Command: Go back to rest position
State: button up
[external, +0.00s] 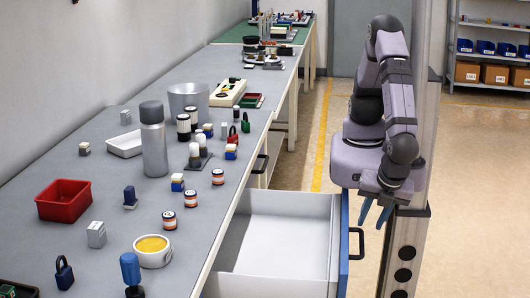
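My gripper (376,214) hangs at the right of the external view, pointing down, with its two blue fingers apart and nothing between them. It is beside the blue front of the open drawer (283,206), near the drawer's handle (357,243). I cannot tell whether it touches the drawer. My arm is folded, with its upper links raised and the wrist low.
The grey workbench (105,205) stands left of my arm. It carries a red bin (64,200), a steel flask (153,140), a bowl with yellow contents (153,250) and several small parts. The drawer sticks out from the bench and looks empty. The floor at right is clear.

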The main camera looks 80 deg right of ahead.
dwell(0.4)
jog(key=w+d+r+m+g+y+p, duration=0.1)
jog(key=w+d+r+m+g, duration=0.2)
jog(key=w, duration=0.6)
jog(key=w+d+r+m+y+p, duration=0.1)
jog(key=w+d+r+m+p, duration=0.15)
jog(key=w+d+m, duration=0.55)
jog(key=w+d+r+m+y+p, duration=0.1)
jog(key=w+d+r+m, duration=0.1)
jog(key=d, duration=0.6)
jog(key=w+d+r+m+y+p, duration=0.1)
jog(key=w+d+m, duration=0.3)
jog(key=d, duration=0.5)
jog(key=shift+w+r+m+t+y, duration=0.3)
jog(key=shift+w+r+t, duration=0.15)
jog(key=shift+r, duration=0.45)
jog(key=shift+o, duration=0.7)
